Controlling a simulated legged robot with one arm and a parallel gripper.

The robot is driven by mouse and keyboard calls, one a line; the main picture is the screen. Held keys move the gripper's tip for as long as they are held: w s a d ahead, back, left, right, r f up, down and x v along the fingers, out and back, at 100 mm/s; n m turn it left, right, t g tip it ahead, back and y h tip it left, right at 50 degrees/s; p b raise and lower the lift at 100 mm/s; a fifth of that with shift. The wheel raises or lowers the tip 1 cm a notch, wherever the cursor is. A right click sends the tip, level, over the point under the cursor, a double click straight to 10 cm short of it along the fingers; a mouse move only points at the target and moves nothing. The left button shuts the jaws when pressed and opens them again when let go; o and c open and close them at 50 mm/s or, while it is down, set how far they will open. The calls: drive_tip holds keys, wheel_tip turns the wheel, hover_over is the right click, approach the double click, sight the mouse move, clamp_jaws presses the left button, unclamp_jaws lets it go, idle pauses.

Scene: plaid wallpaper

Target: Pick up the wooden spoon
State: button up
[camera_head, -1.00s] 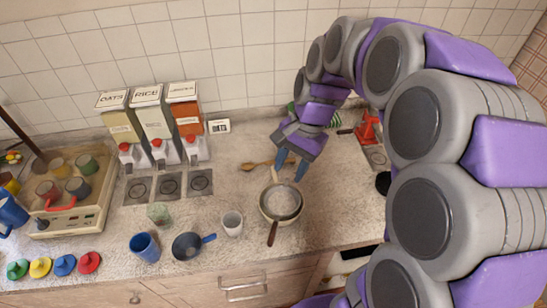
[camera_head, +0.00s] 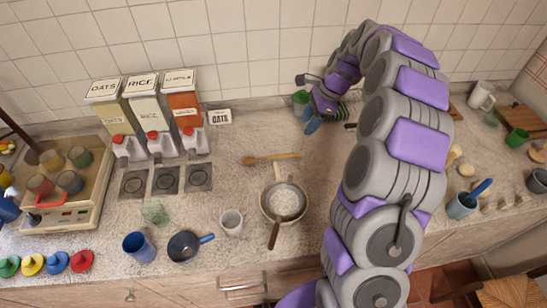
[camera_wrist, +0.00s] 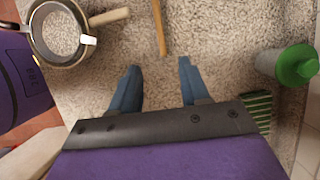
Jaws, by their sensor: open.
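The wooden spoon (camera_head: 270,158) lies flat on the counter, left of my gripper and behind the pan, in the head view. Its bowl end points left and its handle points right. In the wrist view only part of its handle (camera_wrist: 159,28) shows, at the top middle, ahead of the fingertips and apart from them. My gripper (camera_head: 312,125) is at the right of the spoon, near the green-topped container. In the wrist view my gripper (camera_wrist: 160,70) has its two blue fingers spread apart with nothing between them.
A pan with a sieve (camera_head: 285,200) stands in front of the spoon; it also shows in the wrist view (camera_wrist: 62,35). A green-lidded container (camera_wrist: 290,65) is close to my gripper. Three dispensers (camera_head: 145,115) stand at the back left.

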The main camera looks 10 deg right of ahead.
drive_tip(key=b, duration=0.3)
approach(286, 155)
wheel_tip(286, 155, down, 3)
drive_tip(key=shift+w+a, duration=0.1)
drive_tip(key=shift+a+f, duration=0.5)
drive_tip(key=shift+f, duration=0.15)
drive_tip(key=b+x, duration=0.1)
drive_tip(key=x, duration=0.3)
drive_tip(key=shift+a+b, duration=0.3)
drive_tip(key=shift+b, duration=0.05)
drive_tip(key=shift+c, duration=0.3)
clamp_jaws()
